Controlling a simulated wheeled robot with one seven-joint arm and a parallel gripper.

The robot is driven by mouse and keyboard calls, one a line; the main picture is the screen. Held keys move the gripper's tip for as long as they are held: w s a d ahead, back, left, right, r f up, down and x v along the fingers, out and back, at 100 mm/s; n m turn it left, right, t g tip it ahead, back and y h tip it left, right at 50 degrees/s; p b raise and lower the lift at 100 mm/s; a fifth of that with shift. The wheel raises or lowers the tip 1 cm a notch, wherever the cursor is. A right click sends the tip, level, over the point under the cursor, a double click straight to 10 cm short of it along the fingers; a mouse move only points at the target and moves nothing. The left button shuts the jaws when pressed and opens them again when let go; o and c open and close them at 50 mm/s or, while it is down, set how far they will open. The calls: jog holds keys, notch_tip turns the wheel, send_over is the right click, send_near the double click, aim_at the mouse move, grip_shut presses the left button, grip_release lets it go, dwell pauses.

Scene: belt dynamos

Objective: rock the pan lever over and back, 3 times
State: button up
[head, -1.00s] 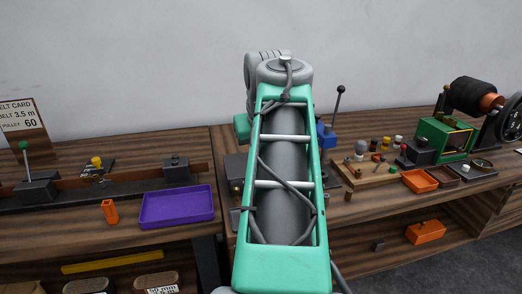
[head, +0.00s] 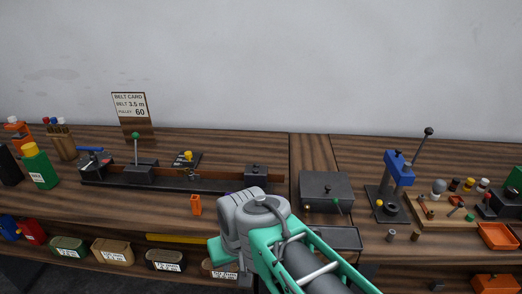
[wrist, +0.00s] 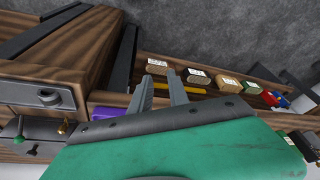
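A dark grey box (head: 327,186) stands on the bench right of centre in the head view. A small lever with a green knob (head: 337,201) is at its front, above a shallow dark pan (head: 335,238). I take this to be the pan lever, though no label shows. A green knob beside a grey block also shows at the left edge of the wrist view (wrist: 19,140). My gripper (wrist: 160,77) points down toward the floor and lower shelf, left of that knob in the head view. Its fingers are apart and empty, touching no lever.
A blue press with a tall black-knobbed lever (head: 398,168) stands right of the box. A long dark rail with a green-knobbed lever (head: 136,146) lies left. A purple tray (wrist: 104,113) is near my gripper.

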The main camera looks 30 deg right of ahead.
jog(key=o, duration=0.3)
jog(key=w+d+m+t+b, duration=0.1)
jog(key=w+d+m+b, duration=0.1)
jog(key=d+m, duration=0.3)
jog(key=shift+w+d+r+m, duration=0.2)
jog(key=shift+w+d+m, duration=0.2)
jog(key=shift+w+d, duration=0.6)
jog(key=shift+o, duration=0.2)
jog(key=d+r+m+t+h+b, duration=0.1)
jog(key=d+m+t, duration=0.1)
jog(key=d+m, duration=0.4)
jog(key=d, duration=0.4)
jog(key=shift+w+d+r+b, duration=0.2)
jog(key=shift+d+r+b, duration=0.1)
jog(key=shift+r+b, duration=0.1)
jog(key=m+t+h+b, duration=0.2)
jog(key=m+h, duration=0.1)
jog(key=m, duration=0.7)
send_near(337, 200)
jog(key=b+x, duration=0.1)
jog(key=x, duration=0.7)
jog(key=shift+w+f, duration=0.15)
jog(key=shift+f, duration=0.15)
grip_shut()
jog(key=shift+r, duration=0.1)
